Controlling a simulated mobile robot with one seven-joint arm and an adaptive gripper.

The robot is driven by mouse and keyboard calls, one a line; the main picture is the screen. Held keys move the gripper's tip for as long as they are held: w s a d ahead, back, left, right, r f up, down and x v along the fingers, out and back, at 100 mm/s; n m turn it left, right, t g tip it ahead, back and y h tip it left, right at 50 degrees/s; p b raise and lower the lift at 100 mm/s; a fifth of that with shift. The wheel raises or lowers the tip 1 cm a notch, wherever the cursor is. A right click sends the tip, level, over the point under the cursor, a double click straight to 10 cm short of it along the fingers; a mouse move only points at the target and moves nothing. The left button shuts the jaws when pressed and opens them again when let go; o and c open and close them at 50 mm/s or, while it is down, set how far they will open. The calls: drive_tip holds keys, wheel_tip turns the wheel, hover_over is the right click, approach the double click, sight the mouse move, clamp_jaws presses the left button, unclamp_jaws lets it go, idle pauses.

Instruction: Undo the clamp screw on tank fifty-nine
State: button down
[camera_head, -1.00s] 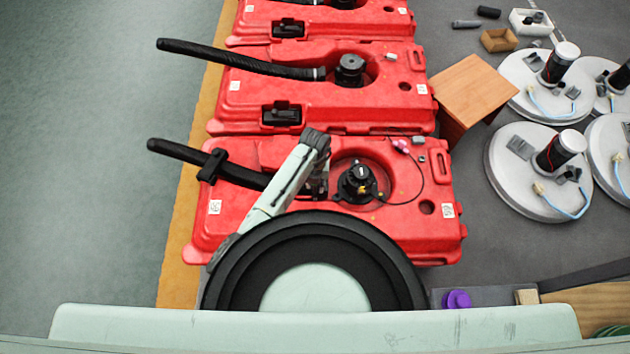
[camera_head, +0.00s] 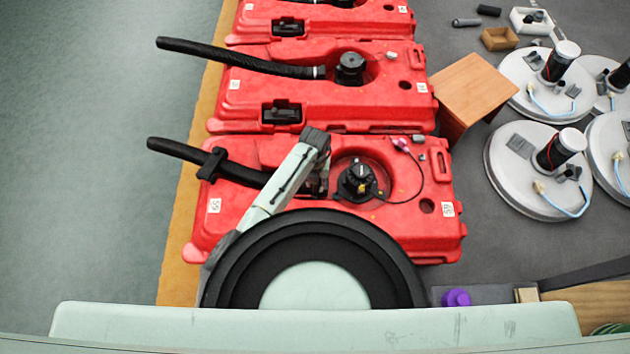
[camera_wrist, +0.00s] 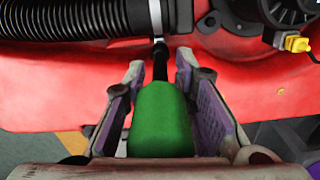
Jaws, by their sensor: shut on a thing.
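Tank fifty-nine (camera_head: 408,225) is the nearest red tank in the head view, with number labels on its top. Its black ribbed hose (camera_head: 240,173) runs to the middle of the tank; it also crosses the top of the wrist view (camera_wrist: 60,20). A light metal clamp band (camera_wrist: 155,16) goes around the hose end. My gripper (camera_wrist: 165,85) is shut on the green handle of a screwdriver (camera_wrist: 160,120). The screwdriver's dark shaft points at the clamp, and its tip meets the clamp screw (camera_wrist: 160,42) or lies very close; I cannot tell which. My arm hides this spot in the head view.
A black motor (camera_head: 357,181) with a yellow connector sits right of the hose end. More red tanks (camera_head: 320,85) stand behind. A wooden box (camera_head: 473,92) and white round lids (camera_head: 525,180) are at right. Green floor is clear at left.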

drive_tip(key=shift+w+f+b, duration=0.1)
drive_tip(key=shift+f+b, duration=0.2)
drive_tip(key=shift+f, duration=0.6)
idle(0.7)
drive_tip(key=shift+r+n+p, duration=0.25)
drive_tip(key=shift+n+p, duration=0.65)
drive_tip(key=shift+n, duration=0.1)
drive_tip(key=shift+n+p, duration=0.45)
drive_tip(key=shift+n, duration=0.55)
drive_tip(key=shift+f+n+b, duration=0.25)
drive_tip(key=shift+n+b, duration=0.1)
drive_tip(key=shift+n, duration=0.55)
drive_tip(key=n, duration=0.3)
drive_tip(key=shift+a+n, duration=0.1)
drive_tip(key=shift+n, duration=0.7)
